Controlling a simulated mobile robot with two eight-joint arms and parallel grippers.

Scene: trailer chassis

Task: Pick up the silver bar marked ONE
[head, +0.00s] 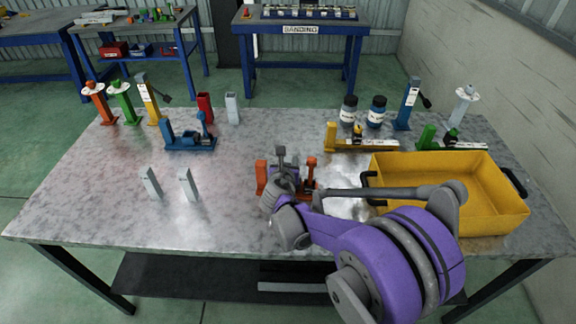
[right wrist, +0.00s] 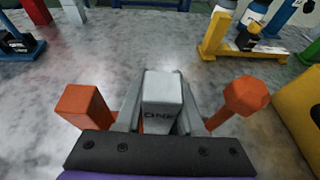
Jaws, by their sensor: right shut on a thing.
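The silver bar marked ONE (right wrist: 162,98) stands upright between the two fingers of my right gripper (right wrist: 160,112) in the right wrist view, with its lettering facing the camera. My right gripper is shut on it. In the head view my right gripper (head: 281,170) is near the front middle of the table, and the top of the bar (head: 279,150) shows above it. An orange post (head: 261,178) stands just left of the gripper and an orange jack-like part (head: 311,172) just right. The lower end of the bar is hidden. My left gripper is not in view.
Two other silver bars (head: 151,184) stand on the table (head: 100,215) at the left. A yellow bin (head: 480,205) sits close to the right of my arm. A blue jack (head: 190,140), red and silver tubes, and dark jars (head: 348,110) stand farther back. The front left is clear.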

